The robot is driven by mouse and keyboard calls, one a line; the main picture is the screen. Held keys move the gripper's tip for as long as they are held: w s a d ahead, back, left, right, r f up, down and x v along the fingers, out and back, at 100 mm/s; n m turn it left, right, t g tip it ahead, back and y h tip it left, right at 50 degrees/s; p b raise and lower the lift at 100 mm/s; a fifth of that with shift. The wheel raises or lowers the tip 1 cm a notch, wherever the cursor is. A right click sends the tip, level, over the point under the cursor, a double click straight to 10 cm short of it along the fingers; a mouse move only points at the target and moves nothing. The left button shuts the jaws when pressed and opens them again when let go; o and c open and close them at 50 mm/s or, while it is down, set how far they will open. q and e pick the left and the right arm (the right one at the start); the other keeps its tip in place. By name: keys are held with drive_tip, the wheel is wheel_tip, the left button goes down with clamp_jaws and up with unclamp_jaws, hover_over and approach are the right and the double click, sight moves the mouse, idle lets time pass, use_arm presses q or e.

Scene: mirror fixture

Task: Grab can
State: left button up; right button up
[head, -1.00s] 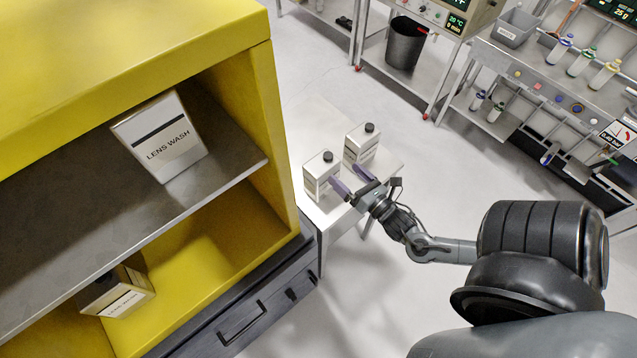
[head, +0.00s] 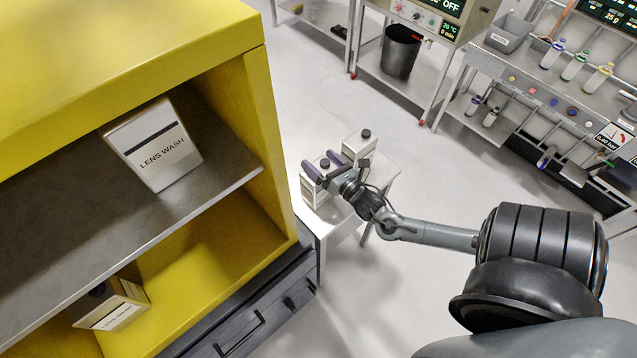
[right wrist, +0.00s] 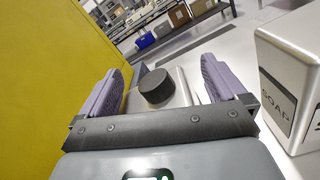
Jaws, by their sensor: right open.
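Two pale cans with black caps stand on a small white table. The nearer can (head: 309,190) is partly hidden by my right gripper (head: 325,166); the farther can (head: 356,145) stands behind it. My right gripper is open, with its purple fingers at the nearer can's top. In the right wrist view, the nearer can's black cap (right wrist: 156,87) shows between the two spread fingers (right wrist: 161,84). The farther can, with SOAP on its side (right wrist: 292,75), is to the right, outside the fingers. My left gripper is not in view.
A yellow cabinet (head: 262,110) stands close left of the table (head: 378,190). It holds a LENS WASH box (head: 155,150) on its grey shelf and a LENS WASH can (head: 118,303) below. Metal benches stand at the back, with open floor between.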

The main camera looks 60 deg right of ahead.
drive_tip(key=shift+w+d, duration=0.1)
drive_tip(key=shift+w, duration=0.15)
drive_tip(key=shift+d, duration=0.1)
drive_tip(key=c, duration=1.4)
drive_tip(key=shift+f, duration=0.25)
clamp_jaws()
drive_tip(key=shift+r, duration=0.1)
